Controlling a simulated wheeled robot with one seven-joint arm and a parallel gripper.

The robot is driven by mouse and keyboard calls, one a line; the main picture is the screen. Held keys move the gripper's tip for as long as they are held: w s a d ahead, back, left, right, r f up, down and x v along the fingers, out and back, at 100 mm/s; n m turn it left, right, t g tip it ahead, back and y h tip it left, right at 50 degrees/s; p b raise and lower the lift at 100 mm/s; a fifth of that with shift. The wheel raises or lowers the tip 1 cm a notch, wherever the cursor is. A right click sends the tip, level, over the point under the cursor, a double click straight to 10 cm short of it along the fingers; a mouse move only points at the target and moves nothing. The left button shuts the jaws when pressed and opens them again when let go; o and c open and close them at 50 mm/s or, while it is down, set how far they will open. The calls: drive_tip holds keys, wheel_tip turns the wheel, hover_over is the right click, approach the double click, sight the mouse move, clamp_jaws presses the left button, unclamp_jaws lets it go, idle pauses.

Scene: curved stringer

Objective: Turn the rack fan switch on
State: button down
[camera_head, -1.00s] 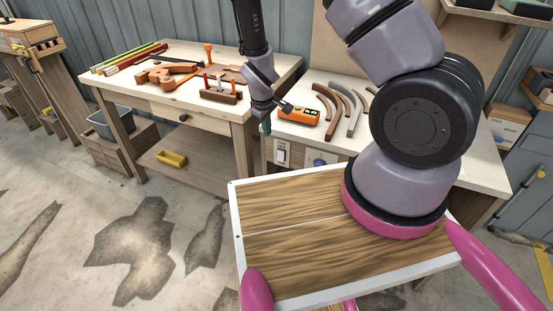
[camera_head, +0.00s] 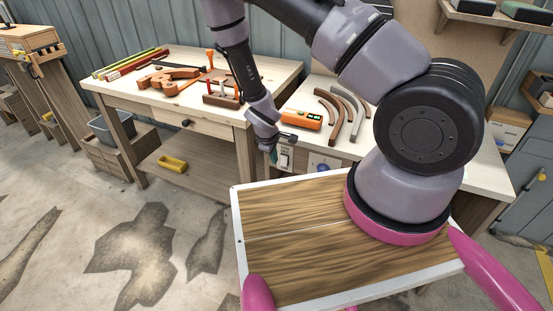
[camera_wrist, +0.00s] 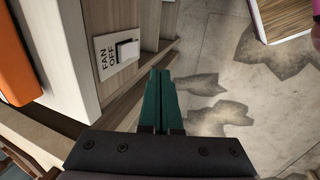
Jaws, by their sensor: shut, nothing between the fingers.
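The rack fan switch is a white rocker (camera_wrist: 127,51) on a white plate (camera_wrist: 106,60) lettered "FAN OFF". The plate is on the front face of the workbench and also shows in the head view (camera_head: 285,158). My gripper (camera_wrist: 160,74) has green fingers, which are together with nothing between them. In the wrist view the fingertips are to the right of the switch and lower in the picture, apart from it. In the head view my gripper (camera_head: 270,150) is just left of the switch plate, in front of the bench face.
An orange device (camera_head: 301,120) and several curved wooden strips (camera_head: 340,110) lie on the bench top. A tool table (camera_head: 150,85) stands to the left. A blue round item on a pale plate (camera_head: 322,163) is right of the switch.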

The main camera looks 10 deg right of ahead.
sight(282, 162)
drive_tip(key=w+d+f, duration=0.1)
drive_tip(key=f, duration=0.1)
drive_tip(key=w+d+f, duration=0.1)
drive_tip(key=w+f, duration=0.1)
drive_tip(key=f, duration=0.1)
drive_tip(key=w+d+f, duration=0.1)
drive_tip(key=f, duration=0.2)
drive_tip(key=shift+w+d, duration=0.2)
drive_tip(key=shift+w, duration=0.05)
drive_tip(key=shift+w+d+f, duration=0.1)
drive_tip(key=shift+w+d, duration=0.15)
drive_tip(key=shift+w, duration=0.15)
drive_tip(key=shift+w+d+f, duration=0.15)
drive_tip(key=shift+w, duration=0.1)
drive_tip(key=shift+r, duration=0.2)
drive_tip(key=shift+r, duration=0.65)
